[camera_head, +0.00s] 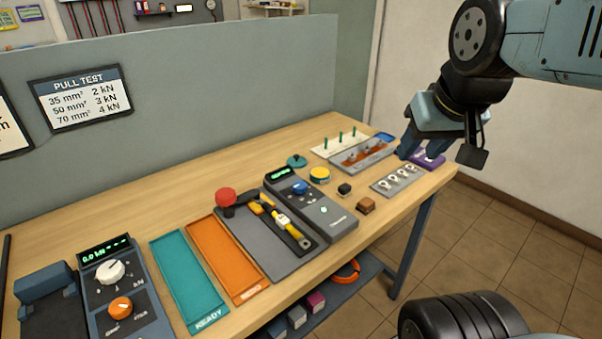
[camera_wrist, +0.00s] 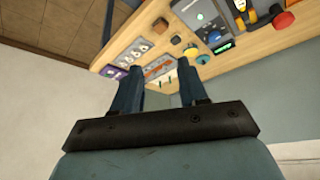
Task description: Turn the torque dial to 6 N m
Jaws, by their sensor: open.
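A dark grey box with a green-lit display (camera_head: 280,174) stands mid-bench. It carries a blue dial (camera_head: 300,187), which I take to be the torque dial; its setting is too small to read. The blue dial also shows near the top of the wrist view (camera_wrist: 214,37). My gripper (camera_head: 420,153) is open and empty over the bench's far right end, well to the right of the dial. Its two fingers (camera_wrist: 158,66) are apart in the wrist view, with nothing between them.
A yellow-handled tool (camera_head: 285,222) and a red knob (camera_head: 226,196) are left of the box. A yellow round button (camera_head: 319,174), black block (camera_head: 344,189) and brown block (camera_head: 366,205) are right of it. Orange (camera_head: 215,263) and teal (camera_head: 190,285) trays are further left.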

